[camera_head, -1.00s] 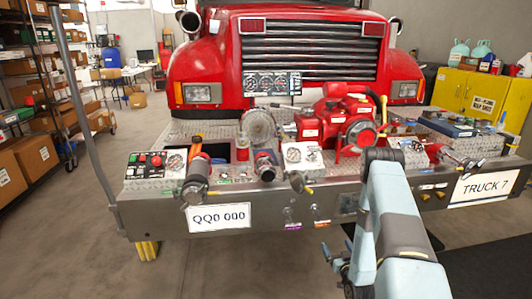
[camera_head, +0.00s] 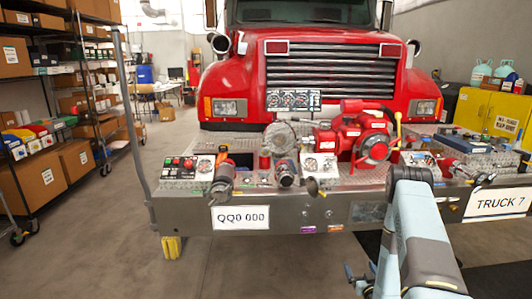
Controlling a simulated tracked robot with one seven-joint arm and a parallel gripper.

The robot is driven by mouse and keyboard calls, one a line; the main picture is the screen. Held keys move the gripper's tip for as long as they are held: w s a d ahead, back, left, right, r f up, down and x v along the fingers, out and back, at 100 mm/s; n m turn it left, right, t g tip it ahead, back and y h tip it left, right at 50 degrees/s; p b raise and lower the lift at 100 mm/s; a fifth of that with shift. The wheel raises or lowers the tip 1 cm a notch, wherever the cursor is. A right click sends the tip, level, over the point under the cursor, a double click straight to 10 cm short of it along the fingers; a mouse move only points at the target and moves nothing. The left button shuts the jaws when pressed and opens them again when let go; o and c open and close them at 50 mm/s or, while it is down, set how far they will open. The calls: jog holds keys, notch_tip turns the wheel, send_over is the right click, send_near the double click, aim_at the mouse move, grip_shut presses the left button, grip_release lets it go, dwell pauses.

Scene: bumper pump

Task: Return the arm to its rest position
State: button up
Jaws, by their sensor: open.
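My arm (camera_head: 425,230), pale blue and grey, rises from the bottom right and bends at a dark joint in front of the truck bumper (camera_head: 340,212). My gripper (camera_head: 360,277) shows only in part at the bottom edge, left of the forearm. It is open, with small fingertips apart, and I see nothing between them. It hangs low in front of the bumper, apart from it. The rest of the gripper is hidden by the arm or cut off by the frame.
A red pump (camera_head: 358,135), gauges and hose fittings (camera_head: 222,180) crowd the bumper deck of the red truck (camera_head: 315,60). Shelves with boxes (camera_head: 50,175) stand at the left, a yellow cabinet (camera_head: 495,115) at the right. The floor (camera_head: 110,250) at the front left is clear.

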jog(key=w+a+r+n+g, duration=0.15)
jog(key=w+r, duration=0.25)
jog(key=r, duration=1)
jog(key=w+a+r+g, duration=0.2)
jog(key=w+r+g, duration=0.1)
jog(key=r, duration=1)
jog(key=s+a+r+m+g+h, duration=0.1)
jog(key=s+a+r, duration=0.1)
jog(key=s+r, duration=0.45)
jog(key=s+a+r+g+h, duration=0.1)
jog(key=s+r+g, duration=0.15)
jog(key=r, duration=0.65)
jog(key=s+a+r+g, duration=0.1)
jog(key=s+a+r, duration=0.1)
jog(key=s, duration=0.9)
jog(key=s+a+r+g+y, duration=0.1)
jog(key=s+a+r, duration=0.2)
jog(key=s, duration=0.8)
jog(key=s+a+r+m+g, duration=0.1)
jog(key=s+r, duration=0.4)
jog(key=s, duration=0.6)
jog(key=shift+a+g, duration=0.6)
jog(key=shift+a, duration=0.05)
jog(key=shift+r, duration=0.1)
jog(key=shift+c, duration=0.4)
